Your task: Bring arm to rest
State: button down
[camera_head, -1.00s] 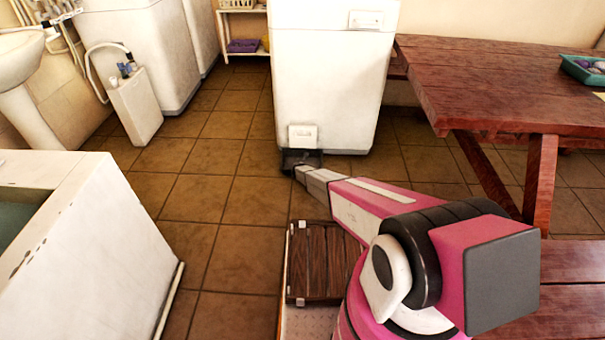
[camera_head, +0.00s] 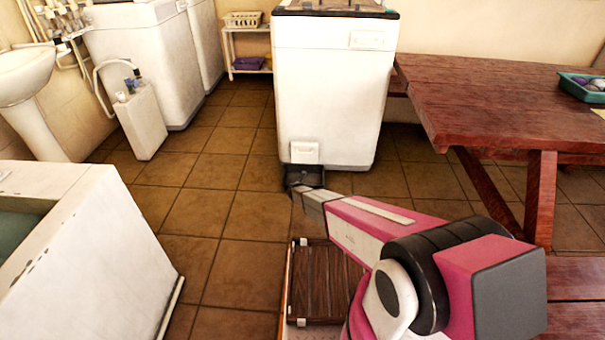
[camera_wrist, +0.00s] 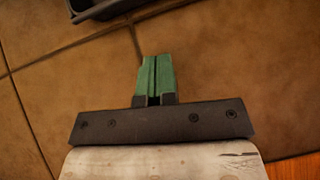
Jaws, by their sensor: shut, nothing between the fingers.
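My pink and white arm reaches forward over the tiled floor in the head view. My gripper shows in the wrist view (camera_wrist: 156,75) with its two green fingers together and nothing between them. It points down at bare brown tiles.
A red wooden table (camera_head: 480,95) with a teal tray (camera_head: 580,88) stands at the right.

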jog(key=s+d+r+m+g+h, duration=0.1)
jog(key=s+d+r+m, duration=0.45)
jog(key=r, duration=0.25)
jog(key=s+d+r+m+g, duration=0.2)
jog(key=s+d+r+m, duration=0.2)
jog(key=d+r+m, duration=0.4)
jog(key=s+d+r+m+g+h, duration=0.1)
jog(key=s+d+r+m, duration=0.4)
jog(key=r, duration=0.4)
jog(key=s+d+r+m+g+y, duration=0.2)
jog(key=s+r+m, duration=0.5)
jog(key=s, duration=0.4)
jog(key=s+d+r+m+g+y, duration=0.1)
jog(key=s+d+r+m+g, duration=0.1)
jog(key=s+r+m, duration=0.6)
jog(key=s+d+r, duration=0.1)
jog(key=s+r, duration=0.1)
jog(key=s, duration=0.1)
jog(key=shift+s+r+g+y, duration=0.3)
jog(key=shift+g+y, duration=0.1)
jog(key=c, duration=1.8)
grip_release()
